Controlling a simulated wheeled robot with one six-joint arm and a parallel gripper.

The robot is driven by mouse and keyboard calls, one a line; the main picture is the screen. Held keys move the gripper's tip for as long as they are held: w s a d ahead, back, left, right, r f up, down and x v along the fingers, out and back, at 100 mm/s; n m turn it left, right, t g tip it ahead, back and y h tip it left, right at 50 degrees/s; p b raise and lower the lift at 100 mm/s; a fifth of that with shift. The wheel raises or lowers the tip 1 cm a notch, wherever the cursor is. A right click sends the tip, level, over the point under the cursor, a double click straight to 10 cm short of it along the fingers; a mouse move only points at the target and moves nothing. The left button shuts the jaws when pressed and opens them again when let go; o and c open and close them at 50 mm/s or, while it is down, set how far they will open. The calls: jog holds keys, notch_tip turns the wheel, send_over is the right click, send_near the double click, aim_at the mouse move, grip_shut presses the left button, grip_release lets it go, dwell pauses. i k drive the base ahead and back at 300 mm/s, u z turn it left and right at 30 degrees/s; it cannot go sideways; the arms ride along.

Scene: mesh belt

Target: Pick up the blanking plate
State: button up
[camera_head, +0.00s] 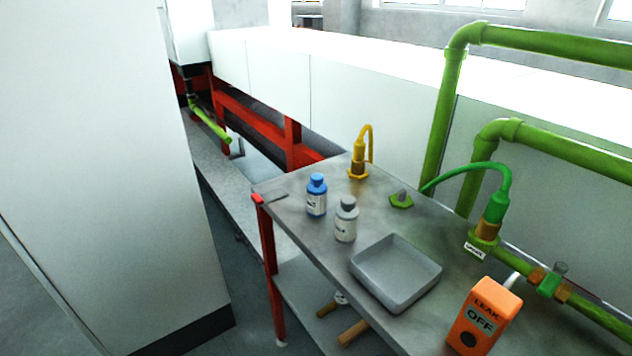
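My gripper is not in view.
A blue-capped bottle (316,194), a grey-capped bottle (346,219) and an empty grey tray (396,272) stand on the bench. A yellow hose fitting (358,162), green hose fitting (490,218) and orange LEAK OFF box (483,318) surround the piece. A white cabinet (95,150) blocks the left.

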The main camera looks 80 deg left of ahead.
aim_at(267, 196)
jog(key=u, duration=2.7)
jog(key=i, duration=0.5)
jog(key=k, duration=1)
jog(key=u, duration=0.95)
jog(key=i, duration=0.95)
jog(key=z, duration=2.85)
